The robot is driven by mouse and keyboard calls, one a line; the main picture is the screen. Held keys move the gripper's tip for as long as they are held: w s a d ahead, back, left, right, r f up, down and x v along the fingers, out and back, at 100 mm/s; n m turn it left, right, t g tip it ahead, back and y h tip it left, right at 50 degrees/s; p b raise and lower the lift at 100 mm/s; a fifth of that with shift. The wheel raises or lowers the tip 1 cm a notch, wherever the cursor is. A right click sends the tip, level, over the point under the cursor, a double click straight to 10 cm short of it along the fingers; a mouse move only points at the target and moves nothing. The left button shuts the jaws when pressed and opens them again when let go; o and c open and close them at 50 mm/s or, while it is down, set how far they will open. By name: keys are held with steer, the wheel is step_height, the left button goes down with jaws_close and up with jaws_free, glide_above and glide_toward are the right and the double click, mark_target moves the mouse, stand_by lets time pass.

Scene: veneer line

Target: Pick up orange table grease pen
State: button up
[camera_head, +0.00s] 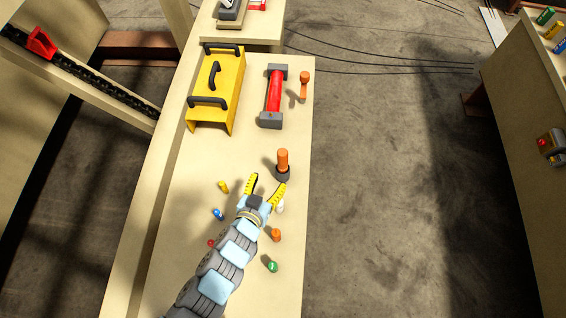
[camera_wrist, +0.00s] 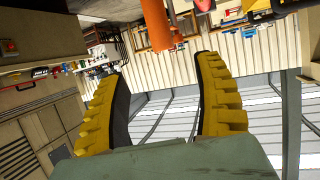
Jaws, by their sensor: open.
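The orange grease pen (camera_head: 276,235) is a small, short orange piece on the pale table in the head view, right of my forearm and behind my fingers. My gripper (camera_head: 267,184) has two yellow ridged fingers spread apart with nothing between them. It points away from the pen, toward a larger orange-handled tool with a dark base (camera_head: 283,160). In the wrist view my gripper (camera_wrist: 162,68) is open, and an orange cylinder (camera_wrist: 158,25) shows beyond the fingertips. I cannot tell for certain which orange thing that is.
Small yellow (camera_head: 223,187), blue (camera_head: 218,214), red (camera_head: 211,243), white (camera_head: 281,206) and green (camera_head: 272,266) pieces lie around my arm. A yellow handled box (camera_head: 228,80), a red-and-grey tool (camera_head: 273,95) and another orange tool (camera_head: 304,85) are farther up. The table's right edge is close.

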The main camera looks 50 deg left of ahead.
mark_target(281, 159)
steer(key=shift+x, duration=5.6)
steer(key=shift+p+x, duration=0.45)
steer(key=shift+x, duration=0.75)
steer(key=shift+f, duration=0.1)
jaws_close()
